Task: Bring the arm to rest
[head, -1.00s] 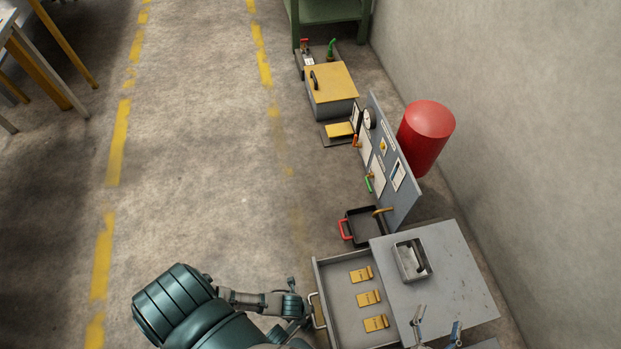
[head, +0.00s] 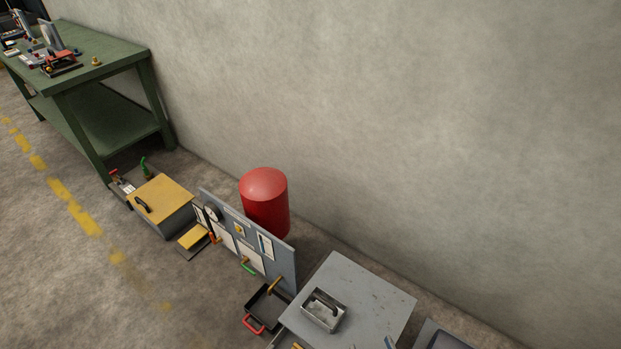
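My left gripper and arm are out of view. Only a small bluish tip, which looks like part of my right gripper (head: 389,342), shows at the bottom edge, over the front of the grey cabinet (head: 372,293). Whether it is open or shut is hidden below the frame. A metal tray (head: 343,318) sits on the cabinet top with a grey piece in it. A sliver of the drawer with a yellow piece (head: 297,346) shows at the bottom edge; the rest of the drawer is cut off.
A black bin with a red handle (head: 251,323) stands left of the cabinet. Beyond are a grey panel (head: 283,275), a red cylinder (head: 264,200), a yellow-lidded box (head: 163,200) and a green workbench (head: 105,62). A concrete wall runs behind. Floor at left is clear.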

